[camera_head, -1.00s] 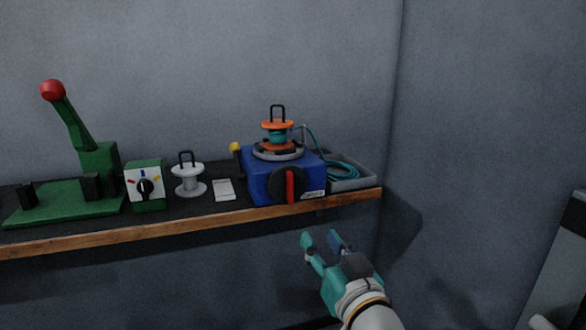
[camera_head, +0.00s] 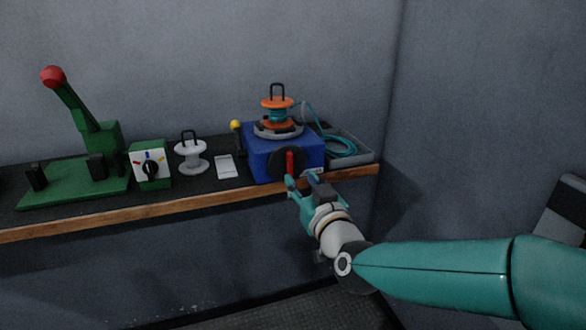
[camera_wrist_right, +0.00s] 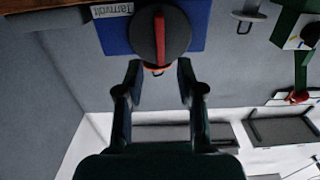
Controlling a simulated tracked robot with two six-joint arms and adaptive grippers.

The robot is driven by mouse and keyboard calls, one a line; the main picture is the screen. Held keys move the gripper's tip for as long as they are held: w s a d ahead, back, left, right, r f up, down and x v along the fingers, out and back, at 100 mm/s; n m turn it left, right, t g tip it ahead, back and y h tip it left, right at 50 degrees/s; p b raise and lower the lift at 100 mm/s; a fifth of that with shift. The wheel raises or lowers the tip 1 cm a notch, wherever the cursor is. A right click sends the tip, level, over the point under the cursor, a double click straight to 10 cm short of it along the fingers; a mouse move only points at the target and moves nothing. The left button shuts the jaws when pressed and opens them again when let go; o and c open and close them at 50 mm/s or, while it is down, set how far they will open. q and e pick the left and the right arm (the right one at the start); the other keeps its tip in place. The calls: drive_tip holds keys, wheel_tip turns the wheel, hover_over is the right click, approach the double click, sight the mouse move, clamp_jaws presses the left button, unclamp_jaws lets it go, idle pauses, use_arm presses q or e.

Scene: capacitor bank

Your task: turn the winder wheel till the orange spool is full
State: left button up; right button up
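The winder is a blue box (camera_head: 258,158) near the right end of the shelf. On its front is the winder wheel, a black disc (camera_head: 274,163) with a red bar handle (camera_head: 290,163) that stands about upright. The orange spool (camera_head: 277,103) sits on top, with teal cord around its core. My right gripper (camera_head: 303,181) is open just in front of the wheel. In the right wrist view the wheel (camera_wrist_right: 148,40) and red handle (camera_wrist_right: 160,36) lie ahead, beyond the open, empty fingers (camera_wrist_right: 160,72). Contact is not visible. My left gripper is out of view.
A grey tray (camera_head: 362,157) with coiled teal cord (camera_head: 340,146) is right of the winder. Left of it stand a yellow-knobbed lever (camera_head: 236,125), a white card (camera_head: 225,167), a white spool (camera_head: 191,155), a dial box (camera_head: 150,166) and a green press (camera_head: 75,185). The wooden edge (camera_head: 180,199) runs below.

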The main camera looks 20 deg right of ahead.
sight(292, 166)
drive_tip(key=w, duration=0.6)
drive_tip(key=shift+a, duration=0.1)
drive_tip(key=shift+c, duration=0.3)
clamp_jaws()
